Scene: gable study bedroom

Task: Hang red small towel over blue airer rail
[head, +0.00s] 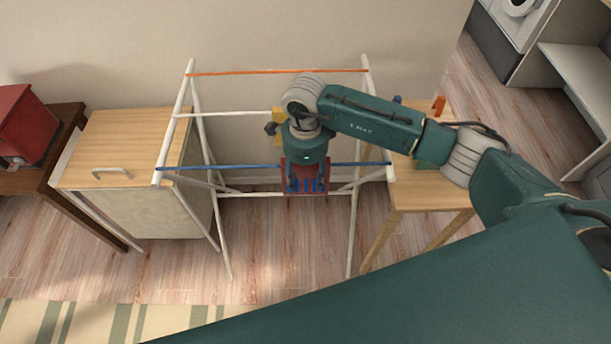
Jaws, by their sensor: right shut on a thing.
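The airer is a white frame with a blue rail (235,167) across its near side. The red small towel (321,170) is at the middle of this rail, largely covered by my right gripper. My right gripper (307,184) reaches down from above and is shut on the towel. The towel shows on both sides of the fingers and its lower part is at about rail height or just below. I cannot tell whether it lies over the rail or in front of it. My left gripper is not in view.
The airer also has an orange rail (275,72) at the back. A wooden-topped cabinet (120,140) with a handle stands close on the left, beside a red box (22,122). A small wooden table (430,190) stands close on the right. Floor in front is clear.

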